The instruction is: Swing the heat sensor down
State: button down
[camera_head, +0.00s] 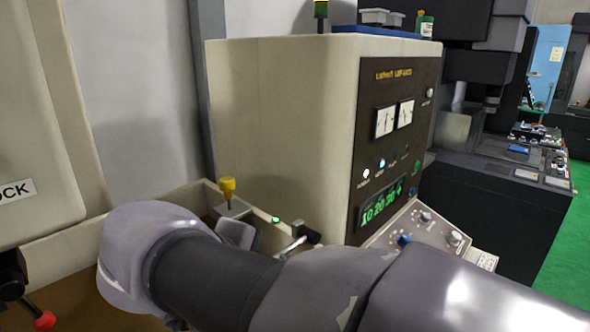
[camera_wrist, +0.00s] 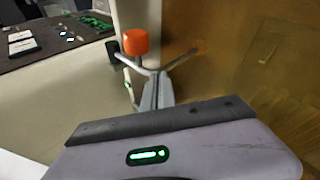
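Which part is the heat sensor I cannot tell for certain. A metal rod with a black end (camera_head: 308,234) sticks out by the machine's front corner, to the right of my wrist; the black end also shows in the wrist view (camera_wrist: 112,50). A yellow knob (camera_head: 228,186) stands upright on a small grey block behind my wrist. An orange knob (camera_wrist: 136,41) shows beyond my fingers in the wrist view, perhaps the same one. My gripper (camera_wrist: 157,80) has its two grey fingers together at the middle; I see nothing held. In the head view my arm hides most of it.
The beige machine cabinet (camera_head: 285,120) stands close behind my arm, with a dark meter panel (camera_head: 397,130) and a sloping knob panel (camera_head: 430,228). A beige door (camera_head: 40,120) is at the left, with a red-knobbed handle (camera_head: 43,319). Green floor (camera_head: 565,245) is open at far right.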

jog(key=s+a+r+p, duration=0.1)
jog(key=s+a, duration=0.1)
jog(key=s, duration=0.5)
jog(key=s+a+r+p, duration=0.1)
jog(key=s+a+r, duration=0.1)
jog(key=s, duration=0.5)
jog(key=shift+s+a+r, duration=0.25)
jog(key=shift+a, duration=0.55)
